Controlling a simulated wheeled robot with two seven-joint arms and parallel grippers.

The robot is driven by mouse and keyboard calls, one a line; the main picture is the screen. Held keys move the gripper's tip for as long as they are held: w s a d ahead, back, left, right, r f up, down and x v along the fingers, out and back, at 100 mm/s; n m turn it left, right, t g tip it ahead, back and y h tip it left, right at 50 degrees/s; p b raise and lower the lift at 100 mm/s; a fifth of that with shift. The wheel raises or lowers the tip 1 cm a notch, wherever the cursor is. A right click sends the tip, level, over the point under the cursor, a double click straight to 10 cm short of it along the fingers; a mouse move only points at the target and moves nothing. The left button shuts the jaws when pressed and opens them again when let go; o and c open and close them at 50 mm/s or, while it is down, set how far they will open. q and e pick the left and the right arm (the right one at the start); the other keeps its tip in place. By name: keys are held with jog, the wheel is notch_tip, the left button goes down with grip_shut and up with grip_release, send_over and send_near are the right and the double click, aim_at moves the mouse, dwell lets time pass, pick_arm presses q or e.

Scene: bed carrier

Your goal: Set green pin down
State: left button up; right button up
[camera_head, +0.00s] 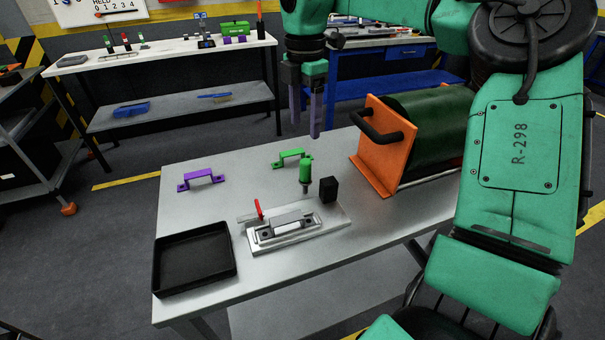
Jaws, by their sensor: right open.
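The green pin (306,170) stands upright on the metal table (190,215), near the back edge of the fixture plate; I cannot tell whether its tip rests on the plate or the table. My right gripper (305,128) hangs above the pin, fingers pointing down, open and empty. Its fingertips look clear of the pin. The fixture (283,232) has a metal block, a red lever (259,208) and a small black block (328,189) at its back right. My left gripper is out of view.
A black tray (193,292) sits at the table's front left. A purple handle (201,178) and a green handle (291,156) lie behind the fixture. An orange plate with a black handle (372,155) and dark green cylinder (432,125) stands at the right.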

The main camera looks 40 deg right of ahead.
aim_at(306, 161)
jog(key=f, duration=0.3)
jog(key=f+p, duration=0.1)
jog(key=f, duration=0.3)
jog(key=f+p, duration=0.1)
jog(key=f, duration=0.3)
jog(key=shift+s, duration=0.25)
jog(key=shift+w+d+f, duration=0.1)
jog(key=shift+f, duration=0.2)
grip_shut()
